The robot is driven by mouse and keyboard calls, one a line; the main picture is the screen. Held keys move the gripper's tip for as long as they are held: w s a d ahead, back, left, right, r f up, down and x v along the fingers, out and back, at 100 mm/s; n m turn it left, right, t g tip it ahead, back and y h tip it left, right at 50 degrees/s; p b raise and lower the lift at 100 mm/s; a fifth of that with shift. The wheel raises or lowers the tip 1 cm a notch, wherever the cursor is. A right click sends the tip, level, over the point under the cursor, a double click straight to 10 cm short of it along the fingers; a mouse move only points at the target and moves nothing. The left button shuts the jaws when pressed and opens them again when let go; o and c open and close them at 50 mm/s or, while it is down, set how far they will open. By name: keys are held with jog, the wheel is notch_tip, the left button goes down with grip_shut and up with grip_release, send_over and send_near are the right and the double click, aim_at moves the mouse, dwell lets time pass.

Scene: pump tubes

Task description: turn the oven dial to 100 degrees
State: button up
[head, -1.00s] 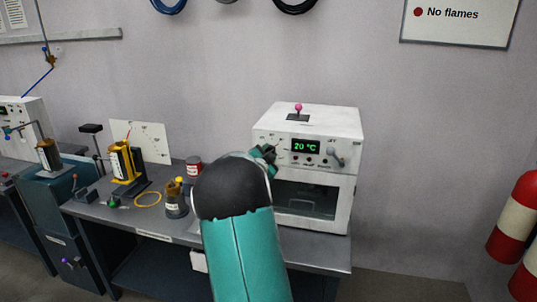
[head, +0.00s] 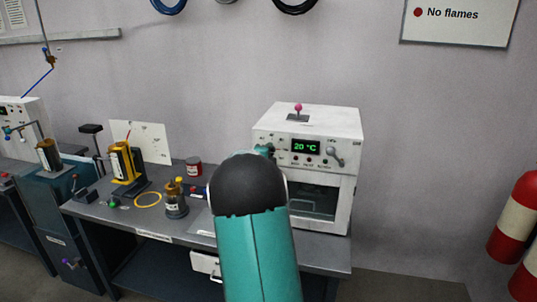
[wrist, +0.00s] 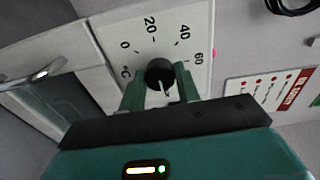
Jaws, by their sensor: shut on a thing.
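The white oven (head: 335,125) stands on the bench, and its green display (head: 306,147) reads 20 °C. In the wrist view the black oven dial (wrist: 157,72) sits on a white panel with a scale marked 0, 20, 40, 60 and °C. My gripper (wrist: 160,88) has its two green fingers on either side of the dial and is shut on it. A pale mark shows at the dial's lower part, between the fingers. In the head view my arm hides most of my gripper (head: 264,150) at the oven's upper left front.
A grey lever handle (head: 336,156) is right of the display, and a pink-knobbed lever (head: 298,107) is on the oven's top. Left on the bench are a jar (head: 176,200), a yellow ring (head: 148,199) and a red can (head: 194,167). A fire extinguisher (head: 515,225) hangs at right.

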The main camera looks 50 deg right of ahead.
dwell(0.4)
jog(key=o, duration=1)
jog(key=shift+a, duration=0.1)
jog(key=v, duration=1.3)
jog(key=shift+s+a, duration=0.15)
jog(key=shift+a, duration=0.2)
